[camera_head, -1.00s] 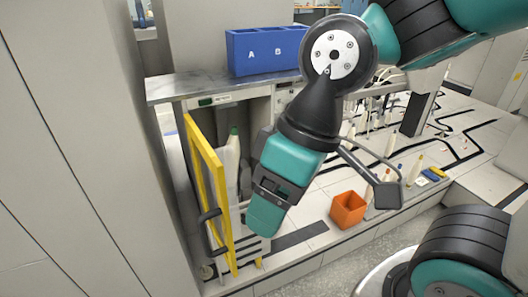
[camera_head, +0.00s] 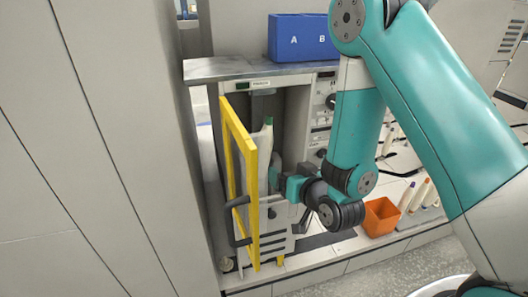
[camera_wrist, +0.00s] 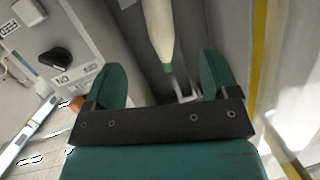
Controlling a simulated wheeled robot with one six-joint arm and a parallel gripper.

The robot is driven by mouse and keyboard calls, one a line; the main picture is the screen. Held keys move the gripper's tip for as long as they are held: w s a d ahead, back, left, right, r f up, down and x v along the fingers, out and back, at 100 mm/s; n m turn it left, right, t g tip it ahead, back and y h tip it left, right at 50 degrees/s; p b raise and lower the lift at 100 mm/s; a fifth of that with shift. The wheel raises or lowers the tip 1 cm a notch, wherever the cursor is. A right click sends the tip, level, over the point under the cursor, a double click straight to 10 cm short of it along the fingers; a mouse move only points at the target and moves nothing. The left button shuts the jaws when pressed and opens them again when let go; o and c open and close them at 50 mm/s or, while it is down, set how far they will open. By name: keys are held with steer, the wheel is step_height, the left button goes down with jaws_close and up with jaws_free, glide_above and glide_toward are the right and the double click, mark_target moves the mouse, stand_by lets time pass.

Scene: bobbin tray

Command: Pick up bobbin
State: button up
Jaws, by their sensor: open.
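A pale, tapered bobbin with a green tip (camera_head: 266,150) stands upright inside the open cabinet, behind the yellow-framed door. In the wrist view the pale bobbin (camera_wrist: 158,28) comes down from the top edge, with its green end showing between the finger directions. My gripper (camera_head: 282,183) is at the cabinet opening, beside the lower part of the bobbin. In the wrist view my gripper (camera_wrist: 162,68) has its two teal fingers spread apart with nothing clamped between them. Contact with the bobbin cannot be told; its lower part is partly hidden in the head view.
The yellow-framed door (camera_head: 252,190) stands open just left of my gripper. A blue bin marked A and B (camera_head: 292,42) sits on the metal top (camera_head: 225,69). An orange box (camera_head: 381,217) and several pale bobbins (camera_head: 418,195) stand to the right. A dark knob (camera_wrist: 56,57) shows in the wrist view.

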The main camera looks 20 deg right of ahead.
steer(key=s+f+t, duration=0.1)
steer(key=s+t, duration=0.1)
steer(key=t, duration=0.1)
steer(key=b, duration=1.5)
glide_toward(270, 148)
steer(key=w+p, duration=0.3)
steer(key=w+a+p, duration=0.1)
steer(key=w+p, duration=0.2)
steer(key=p, duration=0.1)
steer(key=w+r+p, duration=0.1)
steer(key=w+p, duration=0.2)
steer(key=shift+a+p, duration=0.4)
steer(key=w+p, duration=0.2)
steer(key=p, duration=0.3)
steer(key=shift+w+a, duration=0.1)
steer(key=shift+a, duration=0.05)
steer(key=p, duration=0.1)
steer(key=w+p, duration=0.1)
steer(key=shift+a+f+p, duration=0.1)
steer(key=shift+f+p, duration=0.2)
steer(key=shift+f, duration=0.1)
steer(key=shift+c, duration=0.4)
